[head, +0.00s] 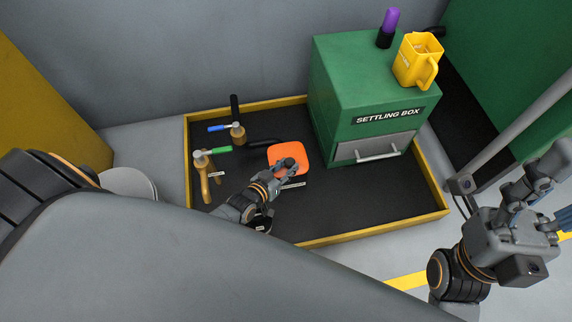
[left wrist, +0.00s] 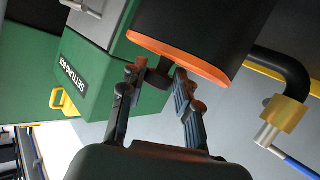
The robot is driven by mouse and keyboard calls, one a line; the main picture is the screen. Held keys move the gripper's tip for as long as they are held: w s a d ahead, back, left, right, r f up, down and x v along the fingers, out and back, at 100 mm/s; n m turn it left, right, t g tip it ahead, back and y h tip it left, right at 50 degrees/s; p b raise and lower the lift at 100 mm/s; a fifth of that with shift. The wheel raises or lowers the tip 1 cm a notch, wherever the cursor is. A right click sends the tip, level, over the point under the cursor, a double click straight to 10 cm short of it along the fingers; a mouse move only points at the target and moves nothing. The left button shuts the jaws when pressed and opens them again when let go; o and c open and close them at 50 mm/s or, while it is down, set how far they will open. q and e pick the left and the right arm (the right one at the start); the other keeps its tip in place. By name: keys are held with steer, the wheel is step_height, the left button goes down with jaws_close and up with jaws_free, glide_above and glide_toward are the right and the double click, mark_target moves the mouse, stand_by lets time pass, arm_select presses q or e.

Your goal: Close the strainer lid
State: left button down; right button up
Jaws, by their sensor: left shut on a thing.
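The strainer lid (head: 283,154) is an orange square with rounded corners, seen from above in the head view, with a dark knob. In the left wrist view the orange lid (left wrist: 178,59) shows edge-on along the black strainer body (left wrist: 195,30), with no clear gap between them. My left gripper (head: 289,164) is at the lid's near side, shut on the dark knob (left wrist: 158,78), which shows between the fingertips in the wrist view. The gripper hides part of the lid in the head view. My right gripper (head: 550,192) is open and empty at the far right.
A black tray with a yellow rim (head: 345,238) surrounds the strainer. Valves with green (head: 218,150) and blue (head: 218,128) handles stand left. The green settling box (head: 345,90) stands right, bearing a yellow jug (head: 412,62) and a purple-topped object (head: 391,18). The tray's front right is clear.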

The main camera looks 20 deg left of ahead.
arm_select(q)
steer(key=c, duration=1)
jaws_free()
steer(key=shift+s+d+f, duration=0.1)
steer(key=shift+s+f, duration=0.05)
steer(key=shift+f, duration=0.15)
steer(key=v, duration=1.2)
steer(key=shift+r, duration=0.25)
